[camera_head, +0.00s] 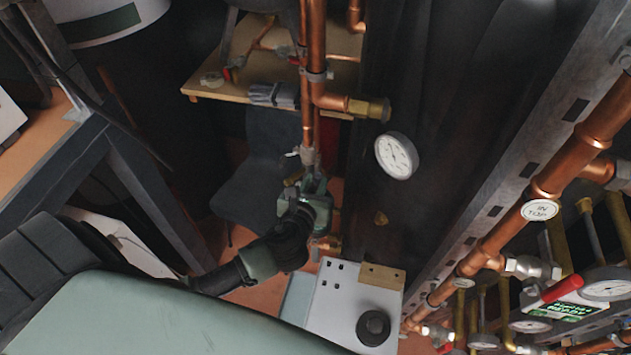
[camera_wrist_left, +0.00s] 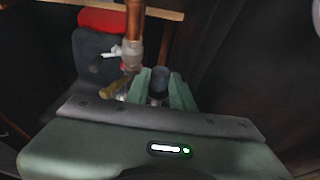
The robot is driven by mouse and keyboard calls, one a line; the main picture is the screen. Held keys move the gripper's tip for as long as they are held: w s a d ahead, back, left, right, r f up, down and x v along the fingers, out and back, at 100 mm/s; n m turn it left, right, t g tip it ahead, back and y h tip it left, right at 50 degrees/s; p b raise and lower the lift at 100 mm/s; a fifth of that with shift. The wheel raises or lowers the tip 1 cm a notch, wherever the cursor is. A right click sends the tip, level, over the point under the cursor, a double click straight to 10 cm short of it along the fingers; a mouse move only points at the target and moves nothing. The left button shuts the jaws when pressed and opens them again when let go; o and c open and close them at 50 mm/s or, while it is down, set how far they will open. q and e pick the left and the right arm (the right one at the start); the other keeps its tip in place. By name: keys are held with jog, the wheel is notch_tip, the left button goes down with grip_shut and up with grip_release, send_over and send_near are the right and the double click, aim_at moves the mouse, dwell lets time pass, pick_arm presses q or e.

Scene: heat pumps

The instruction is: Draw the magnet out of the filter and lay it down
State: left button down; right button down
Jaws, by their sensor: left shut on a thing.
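My left gripper (camera_head: 317,188) is at the lower end of the vertical copper pipe, beside the pipe fitting. In the left wrist view its two green fingers (camera_wrist_left: 160,90) are shut on a dark, round-topped piece, which I take to be the magnet (camera_wrist_left: 160,80). The filter is mostly hidden by my gripper in the head view, so I cannot tell how far the magnet sits in it. A brass part (camera_wrist_left: 117,86) shows just left of the fingers, below the grey pipe fitting (camera_wrist_left: 130,53). My right gripper is not in view.
A white panel (camera_head: 340,305) with a black knob stands just below my gripper. A gauge (camera_head: 396,156) is to its right. A wooden shelf (camera_head: 215,85) with gloves (camera_head: 272,94) is behind. Copper pipes and gauges crowd the right side. A dark chair (camera_head: 255,175) stands left of the pipe.

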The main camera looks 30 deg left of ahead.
pick_arm(q)
jog(key=shift+r, duration=0.45)
jog(key=shift+r+p, duration=0.95)
jog(key=shift+r, duration=1.8)
